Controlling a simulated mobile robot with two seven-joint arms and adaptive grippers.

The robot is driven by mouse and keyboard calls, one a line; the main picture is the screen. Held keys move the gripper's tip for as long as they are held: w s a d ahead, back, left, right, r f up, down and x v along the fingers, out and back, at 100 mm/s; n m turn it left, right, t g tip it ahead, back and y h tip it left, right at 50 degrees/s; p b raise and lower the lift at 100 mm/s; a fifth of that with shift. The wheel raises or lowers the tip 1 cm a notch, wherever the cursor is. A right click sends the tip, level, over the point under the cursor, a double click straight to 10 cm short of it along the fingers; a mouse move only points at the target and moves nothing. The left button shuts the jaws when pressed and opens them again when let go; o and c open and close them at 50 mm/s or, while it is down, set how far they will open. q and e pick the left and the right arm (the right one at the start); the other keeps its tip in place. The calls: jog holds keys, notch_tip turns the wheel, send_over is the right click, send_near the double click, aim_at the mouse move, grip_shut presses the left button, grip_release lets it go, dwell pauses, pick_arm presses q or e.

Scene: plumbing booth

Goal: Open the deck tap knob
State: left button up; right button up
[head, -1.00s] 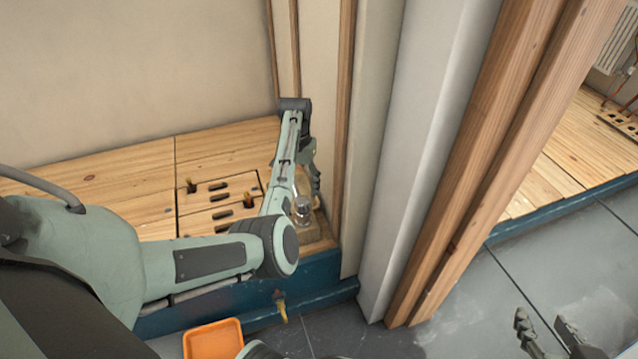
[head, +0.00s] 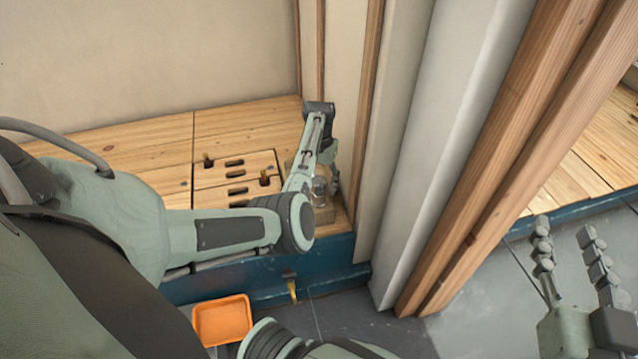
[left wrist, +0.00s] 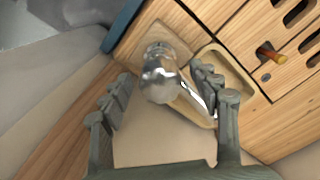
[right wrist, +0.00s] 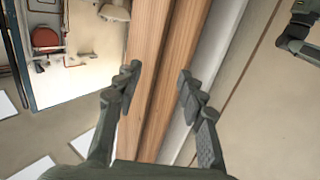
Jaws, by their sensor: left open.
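The chrome deck tap (head: 320,191) stands on a small wooden block (left wrist: 174,22) at the right end of the wooden deck. Its shiny round knob (left wrist: 158,84) faces the camera in the left wrist view, with the spout slanting to the lower right. My left gripper (head: 332,172) is above the tap, pointing down. Its fingers are open, one on each side of the knob in the left wrist view; I cannot tell if either touches. My right gripper (head: 571,250) is open and empty, away to the right; it also shows open in the right wrist view (right wrist: 157,82).
A wall panel and grey post (head: 432,150) stand close to the right of the tap, with wooden studs (head: 500,170) beyond. The deck has a slotted hatch (head: 225,180). An orange tray (head: 222,320) lies below the blue deck edge (head: 335,250).

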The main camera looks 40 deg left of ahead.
pick_arm(q)
jog(key=shift+f, duration=0.1)
pick_arm(e)
jog(key=shift+a+r, duration=0.1)
jog(key=shift+r, duration=0.05)
pick_arm(q)
jog(key=shift+c, duration=0.6)
jog(key=c, duration=1)
jog(key=n+p, duration=0.2)
jog(key=shift+r+n, duration=0.2)
jog(key=shift+n, duration=0.1)
jog(key=shift+c, duration=0.2)
jog(key=n+p, duration=0.2)
jog(key=n, duration=0.1)
jog(key=shift+f, duration=0.15)
pick_arm(e)
jog(key=s+d+f+g+h, duration=0.2)
jog(key=s+d+f+g, duration=0.2)
jog(key=d+f, duration=0.2)
jog(key=s+d+f+m+g+h, duration=0.1)
jog(key=s+d+f+g+h, duration=0.2)
jog(key=f, duration=0.6)
jog(key=s+d+g, duration=0.1)
jog(key=d+g, duration=0.1)
jog(key=d, duration=0.1)
jog(key=shift+s+d+h, duration=0.2)
jog(key=shift+d+h, duration=0.1)
pick_arm(q)
jog(key=o, duration=1.2)
jog(key=shift+c, duration=0.2)
